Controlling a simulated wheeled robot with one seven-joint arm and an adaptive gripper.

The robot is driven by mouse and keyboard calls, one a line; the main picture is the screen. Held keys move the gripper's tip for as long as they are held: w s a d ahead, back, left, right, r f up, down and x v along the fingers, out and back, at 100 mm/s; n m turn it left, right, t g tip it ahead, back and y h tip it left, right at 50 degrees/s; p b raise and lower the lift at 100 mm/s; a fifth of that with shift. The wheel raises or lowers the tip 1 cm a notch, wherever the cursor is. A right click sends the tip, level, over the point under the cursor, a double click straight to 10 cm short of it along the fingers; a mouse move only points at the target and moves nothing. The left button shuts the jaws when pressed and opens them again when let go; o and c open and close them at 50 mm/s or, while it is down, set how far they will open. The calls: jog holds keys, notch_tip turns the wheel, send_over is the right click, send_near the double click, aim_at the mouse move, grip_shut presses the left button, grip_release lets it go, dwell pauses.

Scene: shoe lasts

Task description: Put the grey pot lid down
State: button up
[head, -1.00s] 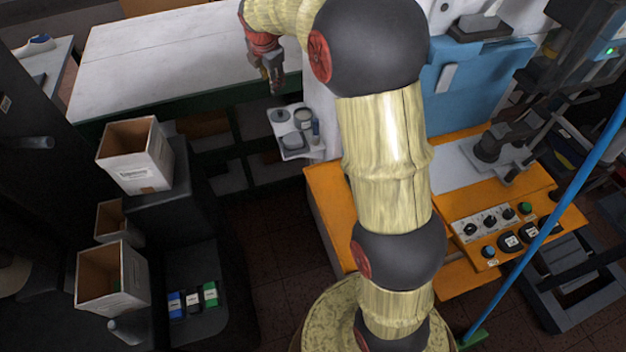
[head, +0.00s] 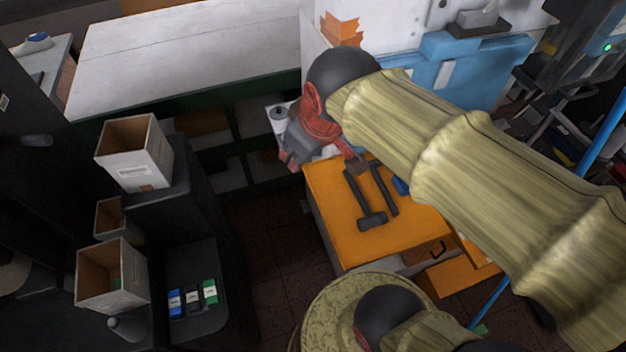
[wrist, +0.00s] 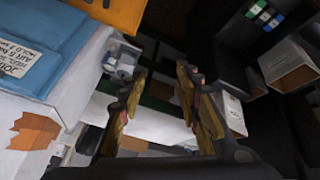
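My gripper (head: 290,162) is beside the orange workbench's far left corner, near a small white shelf (head: 271,109) that it partly covers in the head view. In the wrist view my gripper (wrist: 160,72) has its two fingers spread apart, with nothing held between them. The white shelf (wrist: 112,82) with small grey round items shows beyond the left finger. I cannot make out for sure which item, if any, is the grey pot lid.
The orange workbench (head: 333,225) carries a hammer (head: 372,218) and other dark tools. A long white table (head: 190,50) stands at the back left. Open cardboard boxes (head: 135,150) stand on black units at the left. A blue cover (head: 470,75) is at the back right.

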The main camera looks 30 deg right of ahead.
jog(key=s+a+f+m, duration=0.1)
jog(key=s+f+m, duration=0.1)
jog(key=s, duration=0.4)
jog(key=shift+s+f+m, duration=0.15)
jog(key=shift+f+m, duration=0.15)
jog(key=shift+m, duration=0.4)
notch_tip(320, 180, down, 2)
jog(key=shift+f+b, duration=0.1)
jog(key=shift+b, duration=1)
